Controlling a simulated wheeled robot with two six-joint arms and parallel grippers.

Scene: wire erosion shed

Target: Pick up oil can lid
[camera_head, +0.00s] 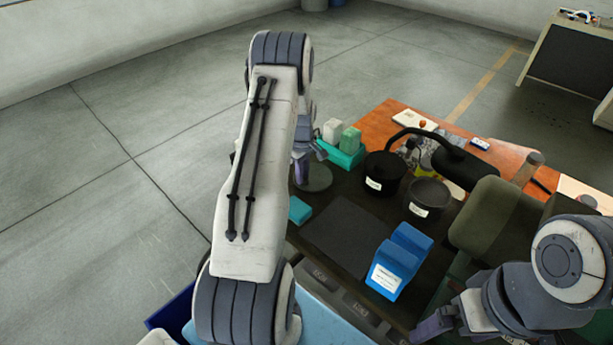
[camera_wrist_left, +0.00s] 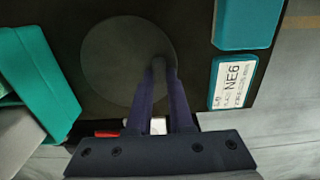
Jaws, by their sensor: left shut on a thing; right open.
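The oil can lid, a flat round dark grey disc (camera_head: 316,179), is at the left end of the dark work surface, below my left gripper (camera_head: 308,160). My right gripper (camera_head: 432,327) is open at the lower right, away from the lid.
Further right stand a black pot (camera_head: 384,173), a grey can (camera_head: 428,197) and a blue box (camera_head: 400,262). A dark mat (camera_head: 346,236) is bare.

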